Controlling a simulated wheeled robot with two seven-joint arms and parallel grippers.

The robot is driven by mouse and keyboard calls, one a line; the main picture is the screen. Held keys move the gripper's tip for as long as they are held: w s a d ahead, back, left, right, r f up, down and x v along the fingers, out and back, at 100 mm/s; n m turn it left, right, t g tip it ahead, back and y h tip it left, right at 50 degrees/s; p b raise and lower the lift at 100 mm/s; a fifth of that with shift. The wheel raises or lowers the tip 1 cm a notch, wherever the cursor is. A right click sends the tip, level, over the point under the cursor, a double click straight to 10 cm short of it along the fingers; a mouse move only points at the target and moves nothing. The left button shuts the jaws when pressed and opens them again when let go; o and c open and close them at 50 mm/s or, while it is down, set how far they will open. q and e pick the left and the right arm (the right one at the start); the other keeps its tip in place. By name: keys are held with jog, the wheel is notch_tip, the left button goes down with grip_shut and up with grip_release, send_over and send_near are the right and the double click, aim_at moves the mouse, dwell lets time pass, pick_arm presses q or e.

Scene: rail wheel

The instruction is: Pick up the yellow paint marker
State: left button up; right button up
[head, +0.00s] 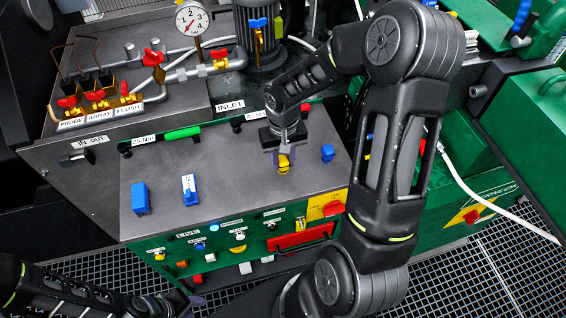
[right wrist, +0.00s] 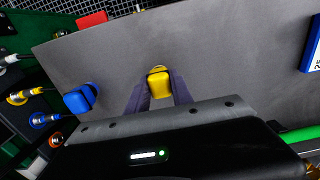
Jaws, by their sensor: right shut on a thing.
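The yellow paint marker (head: 284,163) is at the grey cabinet top, right of its middle. Its yellow end (right wrist: 158,82) shows between the fingers in the right wrist view; the rest is hidden. My right gripper (head: 284,155) reaches down from above and is shut on the marker, with a finger on each side. I cannot tell whether the marker still touches the surface. My left gripper (head: 195,300) is low at the bottom edge of the head view, in front of the cabinet and away from the marker. Its fingers are too unclear to tell open from shut.
A blue object (head: 327,152) stands right of the marker. A blue block (head: 140,198) and a blue-and-white item (head: 189,188) stand at the left. A green marker (head: 182,133) lies at the back edge. A gauge (head: 191,19) and pipes rise behind. The cabinet top between is clear.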

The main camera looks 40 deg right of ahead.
aim_at(283, 159)
grip_shut()
jog(key=shift+r, duration=0.1)
notch_tip(283, 159, up, 10)
jog(key=shift+f+b, duration=0.1)
jog(key=shift+b, duration=0.55)
dwell(0.3)
jog(key=shift+o, duration=0.4)
grip_release()
grip_shut()
